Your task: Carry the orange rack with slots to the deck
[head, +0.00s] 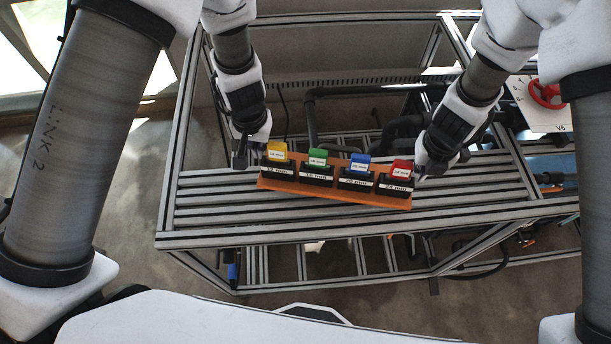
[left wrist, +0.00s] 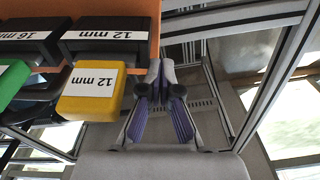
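The orange rack (head: 335,193) lies slightly slanted over the slatted metal deck (head: 215,215) in the head view. Its slots hold several black blocks with yellow, green, blue and red labelled tops. Whether it rests on the slats or is just above them is unclear. My left gripper (head: 249,158) is at the rack's left end, beside the yellow top.
A metal frame with dark pipes (head: 345,92) stands behind the rack. A white panel with a red handwheel (head: 546,94) is at the right. Bare slats lie in front of the rack and to its right. Loose items and cables show below at the right.

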